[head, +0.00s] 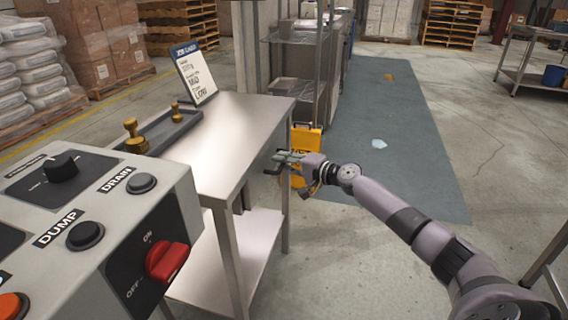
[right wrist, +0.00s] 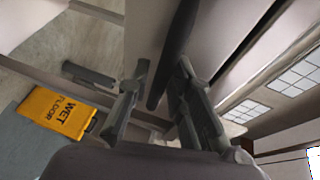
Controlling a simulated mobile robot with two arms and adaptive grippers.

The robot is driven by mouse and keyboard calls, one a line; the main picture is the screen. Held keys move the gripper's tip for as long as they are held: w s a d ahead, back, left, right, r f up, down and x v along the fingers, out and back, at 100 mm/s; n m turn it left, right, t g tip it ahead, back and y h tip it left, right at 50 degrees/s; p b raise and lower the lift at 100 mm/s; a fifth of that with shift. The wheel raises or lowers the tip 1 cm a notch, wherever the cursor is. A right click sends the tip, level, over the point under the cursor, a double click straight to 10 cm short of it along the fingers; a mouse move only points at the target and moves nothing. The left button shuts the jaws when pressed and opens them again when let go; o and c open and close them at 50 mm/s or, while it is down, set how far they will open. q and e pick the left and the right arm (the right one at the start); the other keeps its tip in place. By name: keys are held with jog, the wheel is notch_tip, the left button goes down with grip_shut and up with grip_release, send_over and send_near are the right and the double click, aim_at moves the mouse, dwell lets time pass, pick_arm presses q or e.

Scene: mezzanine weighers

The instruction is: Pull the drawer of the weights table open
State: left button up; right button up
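The weights table (head: 245,115) is a bare metal table with a lower shelf, left of centre in the head view. Its drawer front faces away from the head camera and is hidden there. In the right wrist view a pale panel (right wrist: 215,35), apparently the drawer front, carries a dark bar handle (right wrist: 172,55). My right gripper (head: 283,160) is at the table's right side, below the top. In the right wrist view its fingers (right wrist: 160,95) are apart, with the handle between them. I cannot tell whether they touch it. My left gripper is not in view.
A tray (head: 185,128) with brass weights (head: 135,135) and a sign (head: 195,72) stand on the table. A control panel (head: 100,220) fills the near left. A yellow wet-floor sign (head: 305,145) stands behind my right gripper. The floor to the right is mostly clear.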

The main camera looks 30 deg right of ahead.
grip_shut()
dwell(0.8)
